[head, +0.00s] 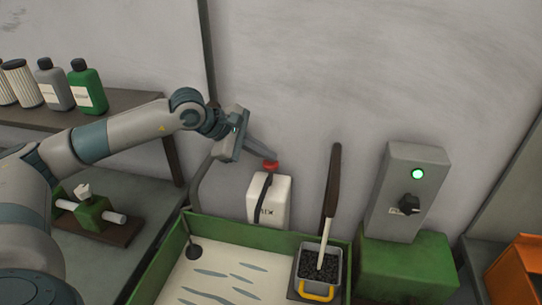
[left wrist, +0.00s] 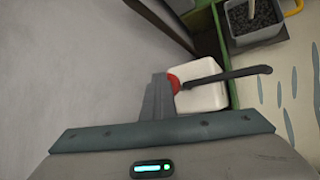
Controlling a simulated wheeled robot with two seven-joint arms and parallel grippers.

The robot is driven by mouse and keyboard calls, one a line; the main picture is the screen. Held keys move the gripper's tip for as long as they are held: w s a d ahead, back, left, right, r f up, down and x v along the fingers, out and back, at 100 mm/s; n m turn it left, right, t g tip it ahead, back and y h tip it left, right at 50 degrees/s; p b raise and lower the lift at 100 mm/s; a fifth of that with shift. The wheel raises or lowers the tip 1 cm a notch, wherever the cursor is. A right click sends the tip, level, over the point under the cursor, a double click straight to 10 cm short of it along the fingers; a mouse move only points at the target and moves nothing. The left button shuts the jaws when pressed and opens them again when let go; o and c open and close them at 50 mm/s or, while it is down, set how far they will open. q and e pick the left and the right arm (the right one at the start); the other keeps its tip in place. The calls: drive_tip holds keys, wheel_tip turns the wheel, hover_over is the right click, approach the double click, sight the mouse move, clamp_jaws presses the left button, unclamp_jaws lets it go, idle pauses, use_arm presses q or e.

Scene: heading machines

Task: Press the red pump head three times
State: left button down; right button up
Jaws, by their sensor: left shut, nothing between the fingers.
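The red pump head (head: 271,166) sits on top of a white bottle (head: 280,200) with a dark handle or strap on its front. The bottle stands at the back edge of the green-walled tray, against the wall. My left gripper (head: 274,158) is shut and empty, its fingertips at the top of the pump head; I cannot tell whether they touch. In the left wrist view the shut fingers (left wrist: 159,90) partly cover the red pump head (left wrist: 174,84), with the white bottle (left wrist: 198,90) behind. My right gripper is not in view.
A green-walled tray (head: 257,236) lies in front of the bottle. A bin of dark granules (head: 337,266) with a long-handled brush stands at right. A grey switch box (head: 409,175) with a green light is further right. A shelf (head: 120,100) with bottles is at left.

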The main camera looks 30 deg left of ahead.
use_arm(q)
drive_tip(key=shift+s+d+f, duration=0.1)
drive_tip(key=shift+f, duration=0.15)
drive_tip(key=shift+r, duration=0.4)
drive_tip(key=shift+w+a+r, duration=0.25)
drive_tip(key=shift+w+r, duration=0.05)
drive_tip(key=shift+r, duration=0.35)
drive_tip(key=shift+w+a+r, duration=0.2)
drive_tip(key=shift+w+r, duration=0.05)
drive_tip(key=shift+r, duration=0.35)
drive_tip(key=shift+r+p, duration=0.4)
drive_tip(key=shift+p, duration=0.05)
drive_tip(key=shift+r+p, duration=0.75)
drive_tip(key=shift+r, duration=1.35)
drive_tip(key=shift+s+f, duration=0.1)
drive_tip(key=shift+s, duration=0.05)
